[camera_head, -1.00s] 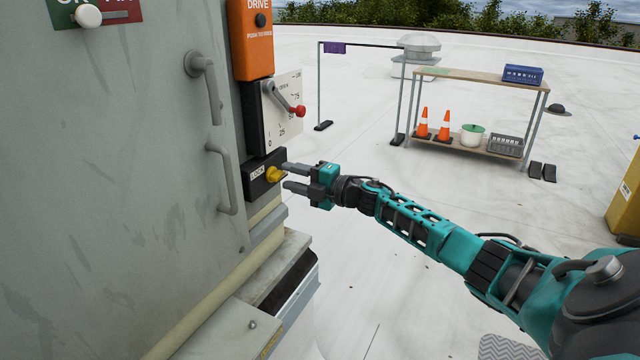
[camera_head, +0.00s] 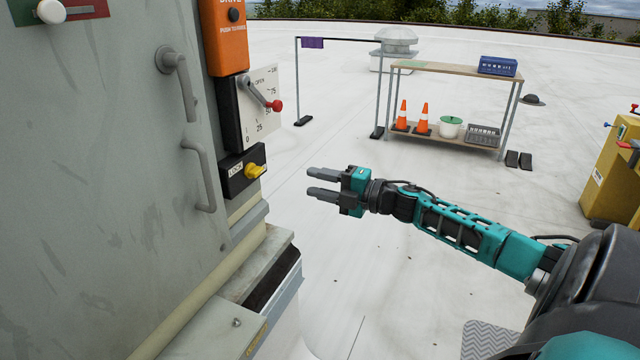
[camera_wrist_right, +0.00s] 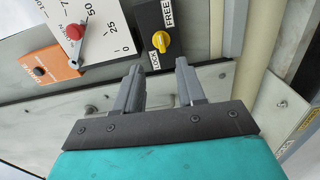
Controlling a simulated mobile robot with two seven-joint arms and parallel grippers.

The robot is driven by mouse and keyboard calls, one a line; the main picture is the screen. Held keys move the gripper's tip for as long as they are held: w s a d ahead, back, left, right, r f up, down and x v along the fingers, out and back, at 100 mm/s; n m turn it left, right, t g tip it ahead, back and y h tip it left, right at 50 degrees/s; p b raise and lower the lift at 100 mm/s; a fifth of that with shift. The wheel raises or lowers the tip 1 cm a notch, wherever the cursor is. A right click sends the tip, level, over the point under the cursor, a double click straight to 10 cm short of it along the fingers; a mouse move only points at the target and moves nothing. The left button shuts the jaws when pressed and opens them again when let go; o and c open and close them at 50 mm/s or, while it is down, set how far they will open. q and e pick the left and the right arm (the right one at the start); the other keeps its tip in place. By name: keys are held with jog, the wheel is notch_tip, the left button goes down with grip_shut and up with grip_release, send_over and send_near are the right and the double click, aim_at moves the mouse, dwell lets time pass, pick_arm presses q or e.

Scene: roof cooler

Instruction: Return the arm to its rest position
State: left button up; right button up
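My right gripper (camera_head: 325,183) is open and empty in the head view, its two grey fingers pointing left toward the cabinet. It stands apart from the yellow lock knob (camera_head: 255,171), with a clear gap between them. In the right wrist view the two fingers (camera_wrist_right: 158,85) are spread, with the yellow knob (camera_wrist_right: 161,41) beyond them on its black plate, between the FREE and LOCK labels. The right arm reaches in from the lower right. My left gripper is not in view.
The grey cabinet (camera_head: 100,190) with handles fills the left. Above the knob are a red-tipped lever (camera_head: 274,105) on a scale plate and an orange DRIVE box (camera_head: 222,40). A shelf (camera_head: 455,69) with cones stands at the back. A yellow box (camera_head: 612,180) is at right. Open roof surrounds the gripper.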

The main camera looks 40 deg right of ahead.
dwell(0.5)
jog(key=s+a+f+m+g+h, duration=0.1)
jog(key=s+a+f+m+h, duration=0.1)
jog(key=s+a+f+m, duration=0.5)
jog(key=s+a+f+m+h, duration=0.25)
jog(key=a+f+m, duration=0.25)
jog(key=a+f, duration=0.5)
jog(key=s+a+f+m+g, duration=0.4)
jog(key=s+a+f+m, duration=0.3)
jog(key=s+a, duration=0.4)
jog(key=shift+s+a+f+g, duration=0.15)
jog(key=shift+s+g, duration=0.25)
jog(key=shift+s, duration=0.1)
jog(key=shift+h, duration=0.25)
jog(key=shift+c, duration=0.2)
